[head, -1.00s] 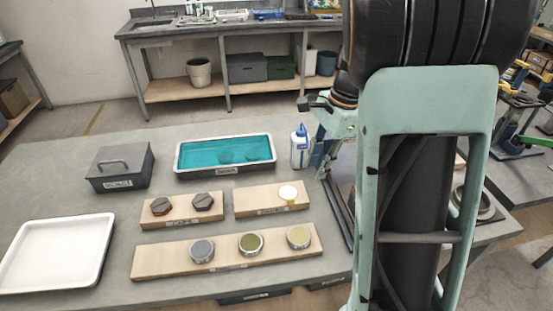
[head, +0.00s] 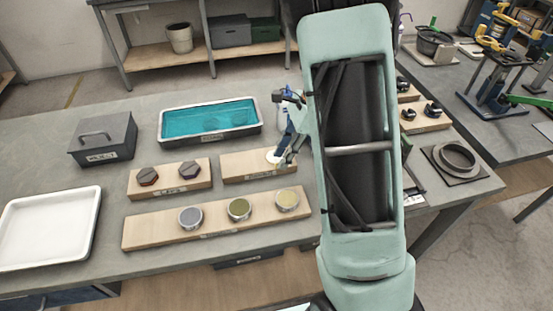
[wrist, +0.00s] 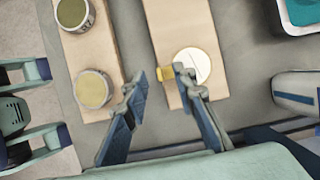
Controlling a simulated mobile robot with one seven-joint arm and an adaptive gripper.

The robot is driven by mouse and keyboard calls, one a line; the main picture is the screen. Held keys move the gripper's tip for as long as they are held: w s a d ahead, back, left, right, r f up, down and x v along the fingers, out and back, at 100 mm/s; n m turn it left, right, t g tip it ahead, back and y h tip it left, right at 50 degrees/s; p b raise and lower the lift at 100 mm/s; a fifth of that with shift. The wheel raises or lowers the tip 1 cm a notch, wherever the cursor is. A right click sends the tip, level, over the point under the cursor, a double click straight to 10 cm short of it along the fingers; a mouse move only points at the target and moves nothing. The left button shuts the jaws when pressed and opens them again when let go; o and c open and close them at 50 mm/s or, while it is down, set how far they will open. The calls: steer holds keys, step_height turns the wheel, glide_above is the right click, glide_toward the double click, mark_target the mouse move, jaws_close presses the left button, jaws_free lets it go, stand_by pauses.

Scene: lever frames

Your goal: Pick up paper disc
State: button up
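The paper disc is the white round piece (head: 274,156) near the right end of the short right-hand wooden board (head: 240,170). In the wrist view the disc (wrist: 196,64) lies flat on its board (wrist: 180,25), with a small yellow tab (wrist: 165,73) at its left edge. My gripper (wrist: 160,84) is open and empty over the board's end. The tab shows between its fingertips, and the right finger covers part of the disc. I cannot tell whether that finger touches it. In the head view my gripper (head: 288,158) is beside the disc, partly hidden by my arm.
A long board (head: 150,233) with several round tins lies in front. Left are a board with two dark hexagonal pieces (head: 148,176), a grey lidded box (head: 103,140) and a white tray (head: 48,258). A teal-filled tray (head: 210,133) stands behind. A bottle (wrist: 296,92) is near my right finger.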

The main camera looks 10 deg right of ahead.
steer(key=shift+x, duration=0.8)
steer(key=shift+c, duration=0.4)
jaws_close()
steer(key=shift+r, duration=0.1)
